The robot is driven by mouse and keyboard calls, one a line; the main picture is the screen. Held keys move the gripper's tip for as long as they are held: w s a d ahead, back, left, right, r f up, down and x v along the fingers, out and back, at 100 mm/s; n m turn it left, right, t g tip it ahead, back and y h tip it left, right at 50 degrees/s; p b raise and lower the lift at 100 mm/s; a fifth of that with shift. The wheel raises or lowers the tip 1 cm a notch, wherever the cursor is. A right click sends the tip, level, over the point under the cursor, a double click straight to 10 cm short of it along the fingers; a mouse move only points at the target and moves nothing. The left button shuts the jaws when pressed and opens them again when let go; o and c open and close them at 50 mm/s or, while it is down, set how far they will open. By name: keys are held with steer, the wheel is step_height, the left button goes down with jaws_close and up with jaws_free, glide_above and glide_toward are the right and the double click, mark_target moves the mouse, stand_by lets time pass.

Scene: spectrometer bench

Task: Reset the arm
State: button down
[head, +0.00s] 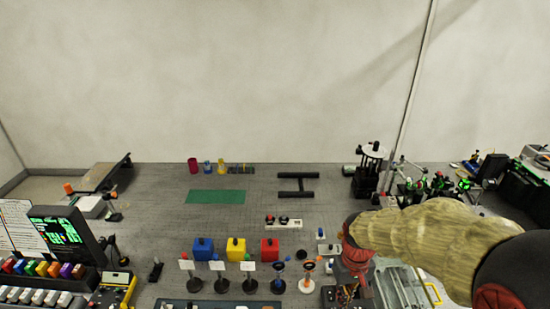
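My arm (430,235) reaches in from the lower right of the head view, its pale covered link running left to a red wrist. My gripper (348,294) points down at the wrist's lower end, over the front part of the bench. Its fingers are small and merge with the dark items around them, so I cannot tell whether they are open or shut, or whether they hold anything. The arm hides part of the bench's right side.
Blue (203,249), yellow (236,248) and red (270,249) blocks stand left of my gripper, with small card stands before them. A green mat (216,196) lies behind. Black optics (369,170) stand at back right. A screen (60,232) is at left. Mid-bench is mostly clear.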

steer(key=s+r+m+t+b, duration=0.1)
steer(key=s+r+t+b, duration=0.5)
steer(key=s+r+b, duration=0.3)
steer(key=s, duration=0.4)
steer(key=shift+s+r+m+b, duration=0.15)
steer(key=shift+r+m+b, duration=0.15)
steer(key=shift+b, duration=0.1)
stand_by(0.3)
